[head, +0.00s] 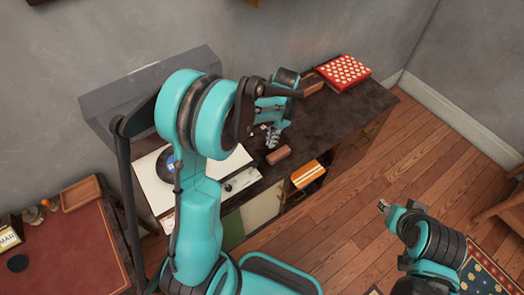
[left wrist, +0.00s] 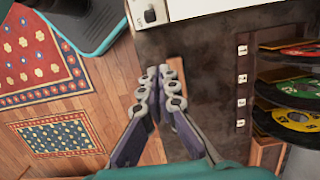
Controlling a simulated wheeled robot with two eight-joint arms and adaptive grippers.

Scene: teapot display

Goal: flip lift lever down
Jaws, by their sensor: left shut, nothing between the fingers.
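The white record player (head: 240,184) stands on the dark cabinet top, with a dark record (head: 166,161) on it. My left arm hides much of it. Its lift lever cannot be made out. A corner of the player (left wrist: 190,8) shows at the top of the left wrist view, with a small dark knob or switch (left wrist: 150,15). My left gripper (head: 273,138) is over the cabinet top to the right of the player. In the left wrist view its fingers (left wrist: 158,76) are together and empty, apart from the player. My right gripper (head: 383,205) is over the floor; its finger state is unclear.
A brown block (head: 278,154) lies near the left gripper. The player's raised lid (head: 105,97) stands behind. A red patterned box (head: 344,71) is at the cabinet's far end. Several records (left wrist: 292,88) sit beside labels. A red-topped desk (head: 75,245) is at left.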

